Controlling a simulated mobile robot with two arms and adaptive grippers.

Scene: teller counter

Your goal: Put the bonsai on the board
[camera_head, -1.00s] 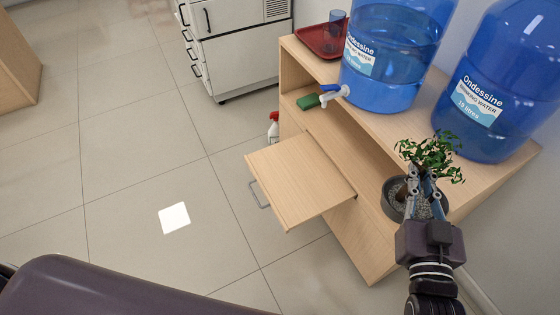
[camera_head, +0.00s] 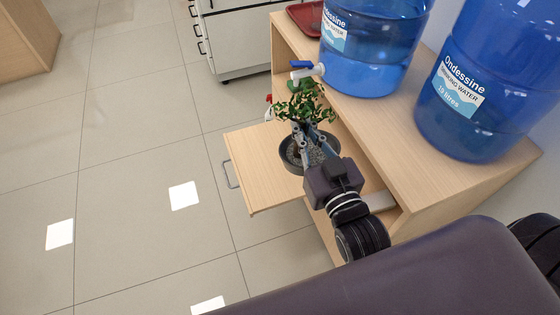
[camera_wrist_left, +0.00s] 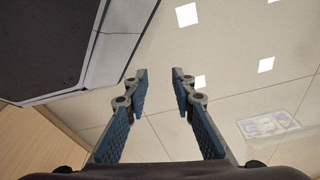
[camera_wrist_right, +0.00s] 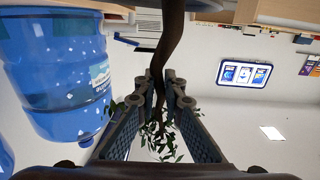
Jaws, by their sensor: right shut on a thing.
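The bonsai has green foliage (camera_head: 303,103) and a dark round pot (camera_head: 292,161) with gravel. My right gripper (camera_head: 309,136) is shut on its trunk, which also shows between the fingers in the right wrist view (camera_wrist_right: 168,50). The pot is over the right part of the light wood pull-out board (camera_head: 248,172). I cannot tell whether the pot touches the board or hangs just above it. My left gripper (camera_wrist_left: 161,76) is open and empty in the left wrist view, away from the board.
Two blue water bottles (camera_head: 368,50) (camera_head: 490,85) stand on the wooden shelf unit's top (camera_head: 420,175), beside a red tray (camera_head: 306,17). A tap sticks out near the foliage. A white drawer cabinet (camera_head: 238,40) stands behind. The board's left part is bare.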

